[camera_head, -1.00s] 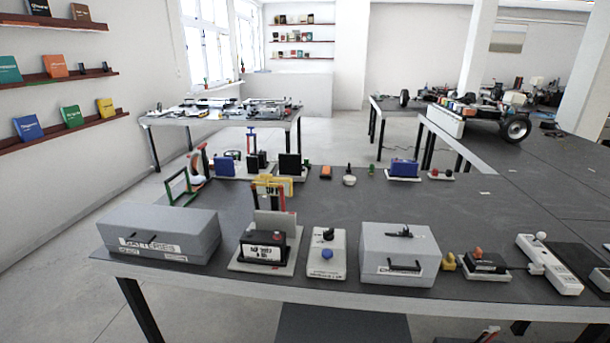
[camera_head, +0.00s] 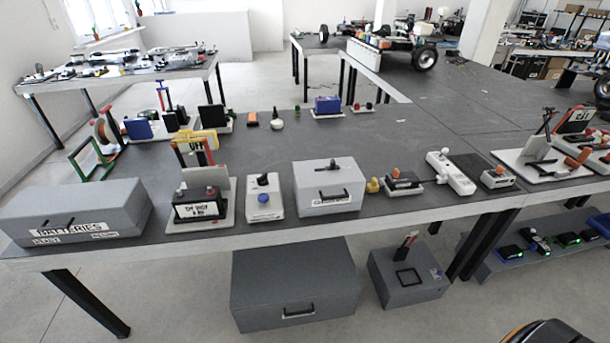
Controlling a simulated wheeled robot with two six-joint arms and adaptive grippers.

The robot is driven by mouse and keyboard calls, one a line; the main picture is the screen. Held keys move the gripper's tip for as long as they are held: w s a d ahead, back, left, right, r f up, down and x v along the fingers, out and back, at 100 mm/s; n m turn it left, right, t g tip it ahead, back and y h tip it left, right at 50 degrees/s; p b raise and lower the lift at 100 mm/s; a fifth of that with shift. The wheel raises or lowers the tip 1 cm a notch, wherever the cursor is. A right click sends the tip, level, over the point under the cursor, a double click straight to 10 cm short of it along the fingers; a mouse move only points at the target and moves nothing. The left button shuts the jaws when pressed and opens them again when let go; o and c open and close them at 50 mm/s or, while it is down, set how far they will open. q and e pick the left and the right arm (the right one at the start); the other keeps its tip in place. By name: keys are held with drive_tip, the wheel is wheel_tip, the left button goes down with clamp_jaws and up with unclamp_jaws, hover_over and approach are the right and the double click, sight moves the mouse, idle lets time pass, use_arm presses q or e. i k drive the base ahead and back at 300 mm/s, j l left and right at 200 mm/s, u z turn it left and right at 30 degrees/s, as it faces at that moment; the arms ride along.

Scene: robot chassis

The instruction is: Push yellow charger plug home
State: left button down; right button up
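A small yellow piece (camera_head: 374,186), which looks like the charger plug, is on the grey table near its front edge. It is between a grey lidded box (camera_head: 329,188) and a dark block with an orange top on a pale base (camera_head: 403,183). It is too small to tell whether it is seated in anything. Neither of my grippers shows in the head view.
A white power strip (camera_head: 451,172) lies right of the dark block. A grey batteries box (camera_head: 75,212) is at the table's left end. Below the table are a grey drawer box (camera_head: 293,285) and another grey box (camera_head: 410,278). The table's middle is largely clear.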

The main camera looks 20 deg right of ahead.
sight(372, 187)
drive_tip(key=k+l+z, duration=0.25)
drive_tip(key=k+l, duration=0.15)
drive_tip(key=k+l+z, duration=0.2)
drive_tip(key=l, duration=0.35)
drive_tip(key=k, duration=0.1)
